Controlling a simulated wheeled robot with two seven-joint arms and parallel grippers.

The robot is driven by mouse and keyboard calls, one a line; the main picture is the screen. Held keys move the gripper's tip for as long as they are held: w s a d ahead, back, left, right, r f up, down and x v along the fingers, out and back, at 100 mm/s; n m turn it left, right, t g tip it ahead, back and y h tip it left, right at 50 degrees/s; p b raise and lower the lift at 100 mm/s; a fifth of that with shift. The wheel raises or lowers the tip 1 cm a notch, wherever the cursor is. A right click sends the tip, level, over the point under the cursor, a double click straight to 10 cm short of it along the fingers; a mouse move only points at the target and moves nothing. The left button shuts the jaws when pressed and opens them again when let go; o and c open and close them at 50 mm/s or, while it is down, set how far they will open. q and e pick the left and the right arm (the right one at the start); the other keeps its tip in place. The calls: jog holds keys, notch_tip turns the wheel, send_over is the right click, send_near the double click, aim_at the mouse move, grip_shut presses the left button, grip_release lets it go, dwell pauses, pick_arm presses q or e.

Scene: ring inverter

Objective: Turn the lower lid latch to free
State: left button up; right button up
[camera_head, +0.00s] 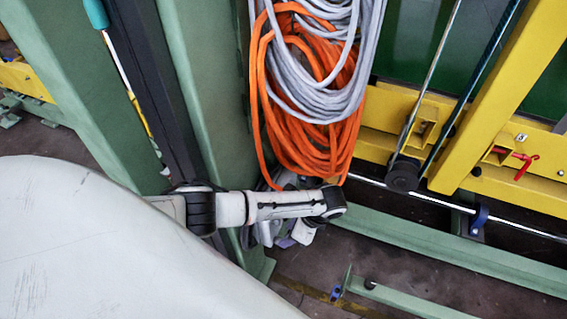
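My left arm reaches in from the left, in front of the green uprights, to a dark joint below the hanging cables. My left gripper (303,232) seems to be the small pale and grey parts below that joint. Its fingers are too small and overlapped to tell open from shut, and I see nothing clearly held. I cannot make out a lid latch for certain. A small red handle (525,164) sits on the yellow frame (480,182) at the right, well away from the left gripper. My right gripper is not in view.
Orange cable coils (318,150) and grey cable coils (318,95) hang just above my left arm. Green uprights (205,60) stand behind it. A green floor beam (450,246) and a thin metal rod cross the lower right. Dark floor shows between them.

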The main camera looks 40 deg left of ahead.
aim_at(277, 240)
pick_arm(q)
jog(key=b+x, duration=0.1)
jog(key=x, duration=0.4)
jog(key=shift+f, duration=0.15)
jog(key=shift+b, duration=0.3)
grip_shut()
